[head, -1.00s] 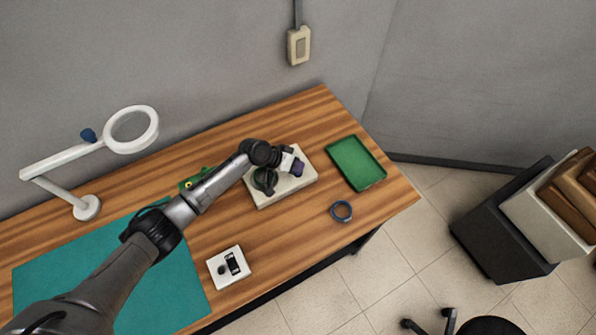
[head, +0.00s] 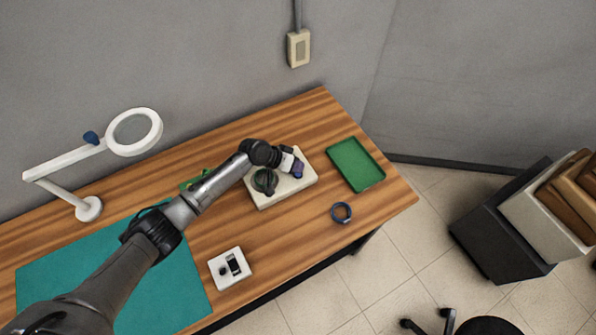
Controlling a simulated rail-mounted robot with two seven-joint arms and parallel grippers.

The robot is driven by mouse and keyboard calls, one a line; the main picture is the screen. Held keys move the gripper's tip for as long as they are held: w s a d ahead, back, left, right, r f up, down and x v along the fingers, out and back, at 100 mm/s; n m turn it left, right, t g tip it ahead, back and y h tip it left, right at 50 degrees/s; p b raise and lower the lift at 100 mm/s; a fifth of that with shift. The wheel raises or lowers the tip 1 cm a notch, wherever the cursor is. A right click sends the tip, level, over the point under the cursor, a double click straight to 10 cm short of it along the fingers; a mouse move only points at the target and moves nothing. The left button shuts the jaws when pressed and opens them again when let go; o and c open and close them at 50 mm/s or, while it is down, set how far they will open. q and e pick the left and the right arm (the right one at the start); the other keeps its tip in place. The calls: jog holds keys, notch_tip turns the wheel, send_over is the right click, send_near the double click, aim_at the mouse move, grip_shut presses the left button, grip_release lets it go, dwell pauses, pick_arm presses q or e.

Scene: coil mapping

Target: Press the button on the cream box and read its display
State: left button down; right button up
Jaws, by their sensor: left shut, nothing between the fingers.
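A small cream-white box (head: 220,279) lies on the table near its front edge, with a dark round button and a dark display (head: 236,264) on top. Any reading on the display is too small to make out. A larger cream block (head: 267,200) lies farther back, with a dark green round part (head: 264,181) on it. My left gripper (head: 298,169) is over the far right part of this block, shut, with nothing seen in it. It is well away from the small box. I cannot tell whether it touches the block. My right gripper is not in view.
A teal mat (head: 150,285) and a white magnifier lamp (head: 88,208) are on the left. Bare wood surrounds the small box's right side.

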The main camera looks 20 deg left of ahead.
pick_arm(q)
jog(key=shift+r, duration=0.2)
jog(key=shift+r+p, duration=0.55)
jog(key=shift+p, duration=0.05)
notch_tip(320, 180, up, 4)
jog(key=p, duration=0.3)
jog(key=shift+f, duration=0.15)
jog(key=shift+f, duration=0.1)
